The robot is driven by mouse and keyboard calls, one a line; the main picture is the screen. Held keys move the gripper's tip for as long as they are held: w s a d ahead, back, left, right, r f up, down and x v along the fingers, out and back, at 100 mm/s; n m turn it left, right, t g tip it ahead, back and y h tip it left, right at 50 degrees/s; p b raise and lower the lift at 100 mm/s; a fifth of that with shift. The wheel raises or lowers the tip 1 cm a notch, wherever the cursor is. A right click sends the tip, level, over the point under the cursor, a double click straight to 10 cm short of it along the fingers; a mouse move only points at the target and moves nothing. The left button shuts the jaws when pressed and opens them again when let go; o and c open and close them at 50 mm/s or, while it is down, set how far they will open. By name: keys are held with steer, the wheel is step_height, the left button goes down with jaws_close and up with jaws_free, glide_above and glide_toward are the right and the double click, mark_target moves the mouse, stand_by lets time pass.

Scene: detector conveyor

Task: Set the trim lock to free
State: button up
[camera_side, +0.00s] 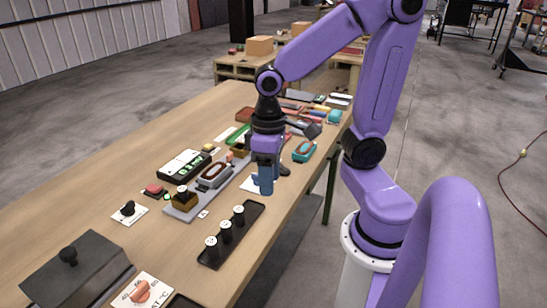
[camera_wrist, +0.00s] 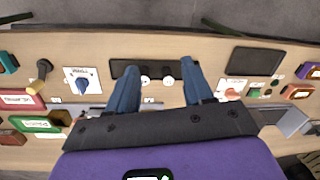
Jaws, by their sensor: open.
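No label that reads trim lock is legible, so I cannot tell for sure which control it is. In the wrist view a blue pointer knob (camera_wrist: 82,87) sits on a white marked card, left of my fingers. In the side view a white card (camera_side: 250,185) shows partly behind my gripper (camera_side: 265,188); its knob is hidden there. A black knob (camera_side: 128,209) stands on another white card, left of the conveyor. My gripper points down above the table with nothing in it. Its blue fingers are spread apart in the wrist view (camera_wrist: 160,68).
A black tray (camera_side: 211,261) holds several black, white-topped pieces in front of my gripper. A grey conveyor (camera_side: 177,211) carries a brass-coloured block. A display box (camera_side: 170,168), a red button (camera_side: 155,190), a salmon dial (camera_side: 140,291) and a knobbed grey box (camera_side: 62,280) stand around.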

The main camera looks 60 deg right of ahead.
steer(key=w+d+m+t+y, duration=0.1)
steer(key=w+d+m, duration=0.5)
steer(key=d+m, duration=0.25)
steer(key=w+d+m+y, duration=0.1)
steer(key=w+d+m, duration=0.4)
steer(key=d+m, duration=0.35)
steer(key=s+d+m+t, duration=0.3)
steer(key=d+m, duration=1.1)
steer(key=d, duration=0.4)
steer(key=x, duration=1.7)
steer(key=shift+f, duration=0.25)
jaws_close()
